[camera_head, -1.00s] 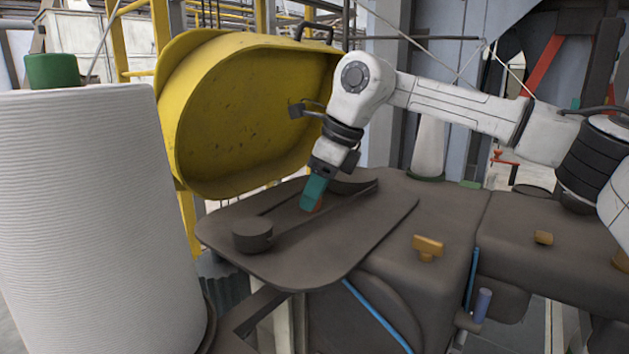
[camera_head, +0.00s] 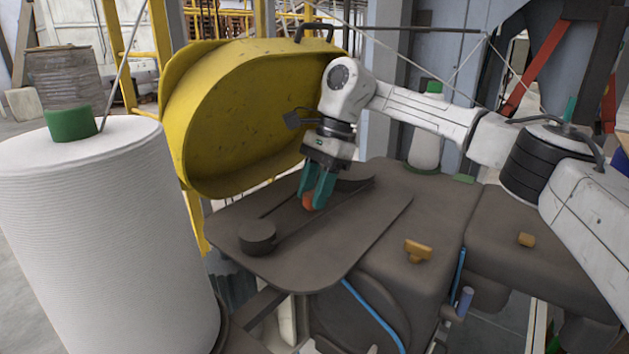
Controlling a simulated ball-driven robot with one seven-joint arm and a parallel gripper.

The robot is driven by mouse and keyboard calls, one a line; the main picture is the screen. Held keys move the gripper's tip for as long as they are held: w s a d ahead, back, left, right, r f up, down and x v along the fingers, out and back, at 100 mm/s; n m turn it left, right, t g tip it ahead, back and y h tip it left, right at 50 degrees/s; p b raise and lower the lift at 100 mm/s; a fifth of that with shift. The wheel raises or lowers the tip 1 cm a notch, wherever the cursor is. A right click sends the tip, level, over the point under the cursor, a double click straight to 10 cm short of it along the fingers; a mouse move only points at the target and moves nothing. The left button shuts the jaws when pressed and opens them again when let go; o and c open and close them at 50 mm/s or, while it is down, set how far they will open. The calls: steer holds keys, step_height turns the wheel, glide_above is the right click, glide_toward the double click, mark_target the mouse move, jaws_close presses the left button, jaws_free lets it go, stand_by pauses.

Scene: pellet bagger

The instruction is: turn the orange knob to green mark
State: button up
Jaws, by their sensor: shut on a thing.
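The orange knob (camera_head: 309,201) sits on the dark flat plate (camera_head: 330,250) of the machine, between two dark round pulleys. My gripper (camera_head: 315,200) points down at it, with its two teal fingers on either side of the knob, shut on it. The fingers cover part of the knob, so its pointing direction is hard to tell. I cannot make out a green mark beside the knob.
The open yellow cover (camera_head: 245,120) stands close behind my gripper. A large white thread cone (camera_head: 95,240) stands at left.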

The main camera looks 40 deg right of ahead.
steer(key=n+g+p, duration=0.1)
steer(key=n, duration=0.1)
steer(key=n+g+p, duration=0.1)
steer(key=n, duration=0.2)
steer(key=shift+w+n+h, duration=0.15)
steer(key=shift+n+h, duration=0.15)
stand_by(0.4)
steer(key=o, duration=1)
steer(key=shift+o, duration=0.2)
steer(key=shift+f, duration=0.1)
